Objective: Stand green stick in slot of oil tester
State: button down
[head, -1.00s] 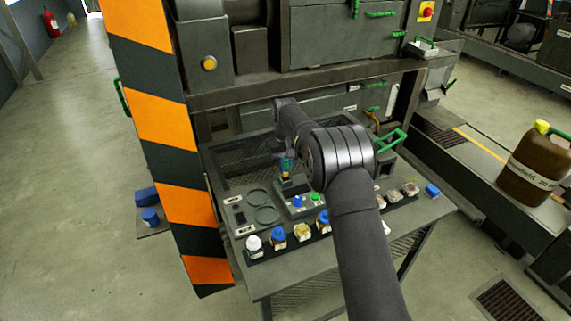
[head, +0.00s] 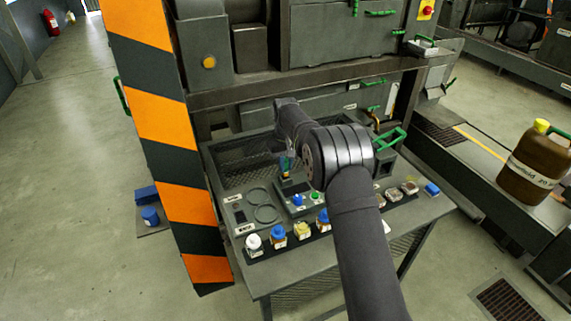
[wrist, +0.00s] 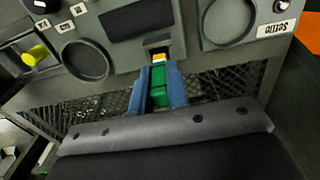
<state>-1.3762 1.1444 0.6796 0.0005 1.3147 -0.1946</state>
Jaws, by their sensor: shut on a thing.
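My gripper (wrist: 159,92) is shut on the green stick (wrist: 158,80), one blue finger on each side of it. The stick's yellow and white end points at a small dark slot (wrist: 158,46) in a grey panel in the wrist view. I cannot tell whether the tip is in the slot or just short of it. In the head view, my gripper (head: 286,163) holds the stick roughly upright over a small dark device with blue and green buttons, which looks like the oil tester (head: 293,188). My arm hides part of the bench to its right.
Several capped sample bottles (head: 278,237) stand along the bench's front edge. Round recesses (head: 258,196) lie left of the device. A wire-mesh section (head: 245,172) is behind them. An orange-and-black striped post (head: 165,120) rises close on the left.

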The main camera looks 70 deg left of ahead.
aim_at(286, 172)
jog(key=shift+f, duration=0.5)
dwell(0.3)
jog(key=shift+f, duration=0.5)
jog(key=shift+f, duration=0.35)
jog(key=shift+f, duration=0.3)
jog(key=shift+f, duration=0.25)
dwell(0.8)
